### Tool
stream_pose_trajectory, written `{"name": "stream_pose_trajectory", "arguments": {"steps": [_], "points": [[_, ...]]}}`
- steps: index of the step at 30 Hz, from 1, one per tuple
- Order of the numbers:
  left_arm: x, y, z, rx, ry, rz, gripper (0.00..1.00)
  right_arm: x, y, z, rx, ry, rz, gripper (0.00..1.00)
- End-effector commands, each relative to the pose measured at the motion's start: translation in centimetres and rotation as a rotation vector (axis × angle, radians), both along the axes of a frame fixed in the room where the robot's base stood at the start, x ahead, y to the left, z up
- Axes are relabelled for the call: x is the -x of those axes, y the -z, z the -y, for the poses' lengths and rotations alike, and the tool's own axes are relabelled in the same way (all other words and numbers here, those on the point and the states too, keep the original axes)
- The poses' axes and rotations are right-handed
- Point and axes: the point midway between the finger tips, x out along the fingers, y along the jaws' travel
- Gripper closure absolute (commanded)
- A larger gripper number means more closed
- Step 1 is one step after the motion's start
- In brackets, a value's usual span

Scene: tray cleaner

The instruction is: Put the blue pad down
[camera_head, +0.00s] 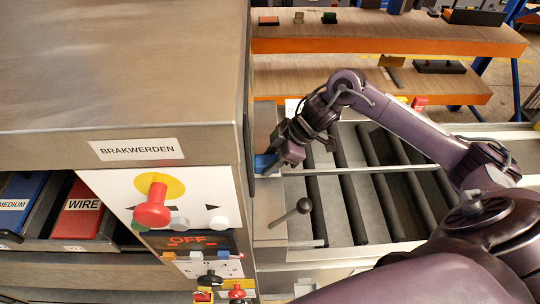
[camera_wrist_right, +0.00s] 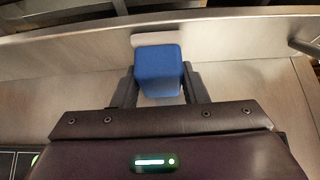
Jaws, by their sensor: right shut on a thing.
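The blue pad (camera_wrist_right: 158,70) sits between the two fingers of my right gripper (camera_wrist_right: 158,92) in the right wrist view. The fingers are shut on its sides. In the head view the right gripper (camera_head: 277,160) is beside the right face of the machine, and the blue pad (camera_head: 263,162) shows partly at its tip. A pale strip lies just beyond the pad in the wrist view, against a metal surface; whether the pad touches it I cannot tell. My left gripper is not in view.
The machine (camera_head: 150,130) with its control panel fills the left. A roller conveyor (camera_head: 370,215) lies under my right arm. A lever with a round knob (camera_head: 303,206) stands near the gripper. Wooden shelves (camera_head: 390,35) with small items are behind.

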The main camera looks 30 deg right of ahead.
Motion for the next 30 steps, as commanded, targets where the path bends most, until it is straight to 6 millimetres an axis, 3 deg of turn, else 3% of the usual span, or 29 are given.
{"name": "stream_pose_trajectory", "arguments": {"steps": [11, 12, 17, 25, 30], "points": [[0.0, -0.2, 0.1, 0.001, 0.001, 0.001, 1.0, -0.2, 0.3, -0.3, 0.0, -0.001, 0.003, 0.89], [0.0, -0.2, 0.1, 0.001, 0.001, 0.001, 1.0, -0.2, 0.4, -0.2, 0.0, -0.001, 0.003, 0.59], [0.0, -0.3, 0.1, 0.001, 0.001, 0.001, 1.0, -0.2, 0.3, -0.3, 0.0, -0.001, 0.003, 0.39], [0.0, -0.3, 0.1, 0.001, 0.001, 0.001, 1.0, -0.2, 0.2, -0.2, 0.0, -0.001, 0.003, 0.39], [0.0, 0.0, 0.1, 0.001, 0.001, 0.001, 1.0, 0.0, -0.8, 0.4, 0.001, 0.001, 0.004, 0.39]]}}
